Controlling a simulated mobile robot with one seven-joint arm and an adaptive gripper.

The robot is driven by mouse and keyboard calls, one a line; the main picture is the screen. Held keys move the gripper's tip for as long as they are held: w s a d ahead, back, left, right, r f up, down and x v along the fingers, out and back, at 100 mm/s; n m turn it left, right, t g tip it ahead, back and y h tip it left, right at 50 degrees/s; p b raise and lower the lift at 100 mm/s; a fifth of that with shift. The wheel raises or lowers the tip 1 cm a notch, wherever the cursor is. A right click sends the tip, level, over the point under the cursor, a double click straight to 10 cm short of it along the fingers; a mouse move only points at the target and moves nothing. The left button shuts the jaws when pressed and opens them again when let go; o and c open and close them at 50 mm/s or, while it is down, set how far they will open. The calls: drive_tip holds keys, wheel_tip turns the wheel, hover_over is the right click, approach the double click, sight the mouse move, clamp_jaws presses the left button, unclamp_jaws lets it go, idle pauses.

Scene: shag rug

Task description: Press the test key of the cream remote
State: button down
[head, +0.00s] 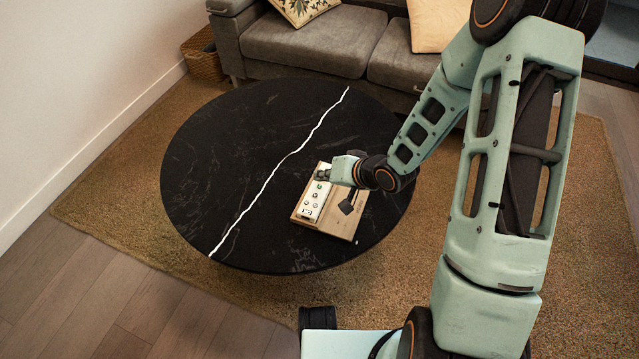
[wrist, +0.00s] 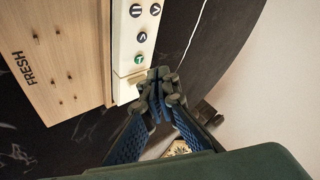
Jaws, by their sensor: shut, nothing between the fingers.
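The cream remote (head: 312,201) lies on a wooden crate on the round table. In the wrist view the remote (wrist: 124,50) shows several round keys. A green key (wrist: 138,59) with a pale mark sits nearest its end; dark keys (wrist: 142,37) lie farther along. My gripper (head: 323,173) is over the remote's far end in the head view. In the wrist view my gripper (wrist: 160,76) has its fingertips together and empty, just beside the green key and the remote's end. I cannot tell their height above the remote or whether they touch it.
The wooden crate (wrist: 58,45) bears the word FRESH. The black marble table (head: 230,150) has a white vein and is clear to the left. A grey sofa (head: 310,42) with cushions stands behind it. A wicker basket (head: 203,60) stands at the back left.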

sight(322, 188)
wheel_tip(322, 188, up, 4)
drive_tip(key=p, duration=0.3)
drive_tip(key=shift+r, duration=0.15)
idle(0.5)
